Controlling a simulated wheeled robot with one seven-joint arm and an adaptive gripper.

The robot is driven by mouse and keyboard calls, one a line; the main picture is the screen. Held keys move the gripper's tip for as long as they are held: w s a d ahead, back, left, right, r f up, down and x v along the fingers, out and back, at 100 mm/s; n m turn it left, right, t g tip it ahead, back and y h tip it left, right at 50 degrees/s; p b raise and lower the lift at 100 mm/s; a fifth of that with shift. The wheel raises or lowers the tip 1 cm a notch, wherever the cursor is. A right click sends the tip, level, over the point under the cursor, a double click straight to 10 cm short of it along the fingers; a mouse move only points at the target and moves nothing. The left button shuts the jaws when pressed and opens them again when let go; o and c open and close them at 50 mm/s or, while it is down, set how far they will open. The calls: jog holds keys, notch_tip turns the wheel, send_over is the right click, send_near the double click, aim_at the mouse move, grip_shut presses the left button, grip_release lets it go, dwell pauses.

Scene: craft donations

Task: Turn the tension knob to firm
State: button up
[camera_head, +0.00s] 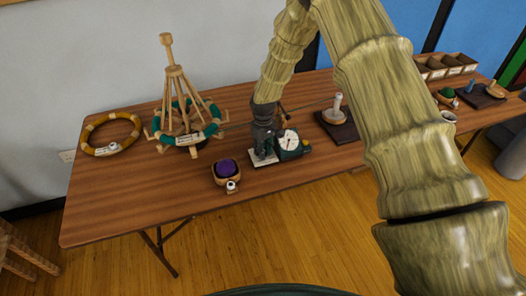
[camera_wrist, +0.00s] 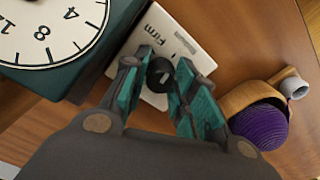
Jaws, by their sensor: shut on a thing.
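The tension knob (camera_wrist: 159,72) is small, dark and round with a pale mark on top. It sits on a white plate (camera_wrist: 191,52) that carries the word "Firm" near its upper edge in the wrist view. Another marking beside that word is too small to read. My gripper (camera_head: 264,146) points down at the plate, and its teal-padded fingers are shut on the knob, one on each side. In the head view the gripper hides the knob, and only part of the plate (camera_head: 258,163) shows. I cannot tell exactly where the knob's mark points.
A dark green clock-like dial (camera_head: 288,141) stands right beside the plate. A purple yarn ball (camera_head: 226,167) sits in a small wooden holder nearby.

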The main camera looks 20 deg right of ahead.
jog(key=n, duration=0.5)
jog(key=shift+n+b, duration=0.3)
jog(key=shift+b, duration=0.1)
jog(key=shift+n, duration=2.2)
jog(key=o, duration=1.1)
notch_tip(320, 180, up, 12)
